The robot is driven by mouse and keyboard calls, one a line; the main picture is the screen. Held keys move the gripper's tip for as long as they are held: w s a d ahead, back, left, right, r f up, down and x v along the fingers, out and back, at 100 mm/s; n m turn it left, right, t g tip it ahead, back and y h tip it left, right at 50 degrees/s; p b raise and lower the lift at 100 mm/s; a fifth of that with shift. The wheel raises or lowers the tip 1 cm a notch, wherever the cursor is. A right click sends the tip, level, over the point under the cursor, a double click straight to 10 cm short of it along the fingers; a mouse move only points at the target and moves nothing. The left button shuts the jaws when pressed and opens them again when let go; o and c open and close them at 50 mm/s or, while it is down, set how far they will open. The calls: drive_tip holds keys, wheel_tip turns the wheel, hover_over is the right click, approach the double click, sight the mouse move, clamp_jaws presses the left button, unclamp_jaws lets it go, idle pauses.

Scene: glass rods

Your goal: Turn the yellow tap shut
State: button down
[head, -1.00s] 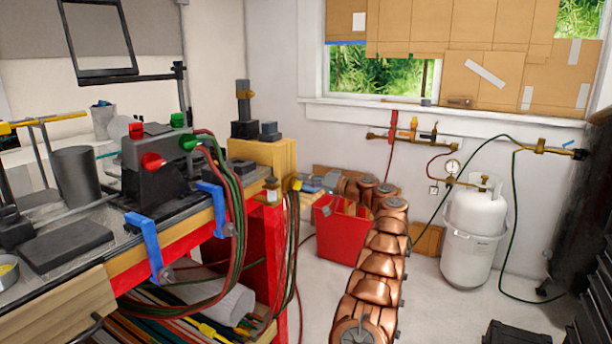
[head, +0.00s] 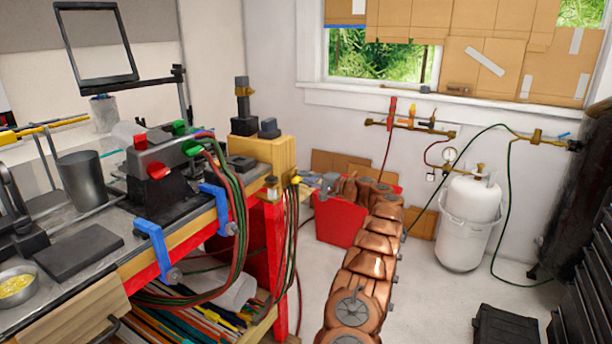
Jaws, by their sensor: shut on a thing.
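The yellow tap (head: 296,180) is small and sits at the right end of the bench, by the hoses on the red leg. My copper-coloured arm reaches away from the camera and bends back left. My gripper (head: 306,183), grey and small in the head view, is at the tap from its right side and is shut on it. The fingertips and the tap's handle overlap, so the handle's exact angle is hard to tell. A second fitting (head: 271,187), brown and pale, stands just left of the tap.
A red bin (head: 340,222) stands on the floor behind my arm. A white gas tank (head: 470,222) and a wall manifold with coloured taps (head: 411,124) are at the back right. A black case (head: 505,325) lies at the front right. Red and green hoses hang off the bench.

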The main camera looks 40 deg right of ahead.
idle(0.4)
drive_tip(key=c, duration=1.2)
unclamp_jaws()
drive_tip(key=shift+o, duration=0.2)
drive_tip(key=v, duration=1.2)
